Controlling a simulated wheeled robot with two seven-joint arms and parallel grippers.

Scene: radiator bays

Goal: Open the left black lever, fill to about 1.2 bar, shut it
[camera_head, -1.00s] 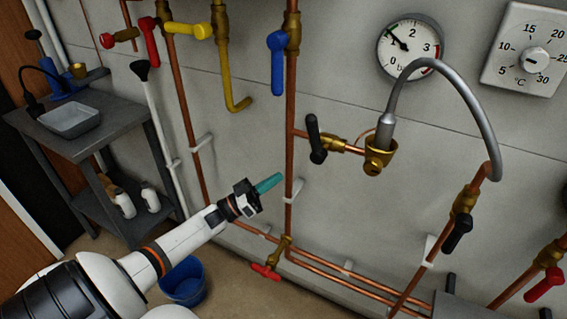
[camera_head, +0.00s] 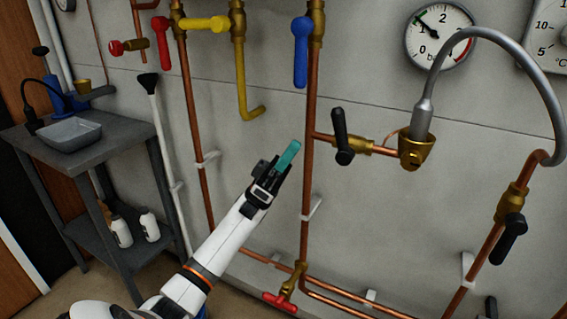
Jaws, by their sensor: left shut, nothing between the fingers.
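The left black lever (camera_head: 341,138) hangs roughly upright across a short horizontal copper pipe with a brass valve. The second black lever (camera_head: 509,238) is at the right, on the pipe below the grey hose (camera_head: 505,50). The pressure gauge (camera_head: 440,36) is at the top right, partly covered by the hose; its needle points up-left by the green mark, near 1, with the exact value unclear. My left gripper (camera_head: 287,155) has its teal fingers shut and empty, left of the left black lever and apart from it. My right gripper is not in view.
A blue lever (camera_head: 301,52) hangs on the upright copper pipe (camera_head: 308,180) between my gripper and the black lever. Yellow (camera_head: 205,24) and red (camera_head: 279,302) levers are nearby. A grey cart (camera_head: 105,152) with a tray stands at the left.

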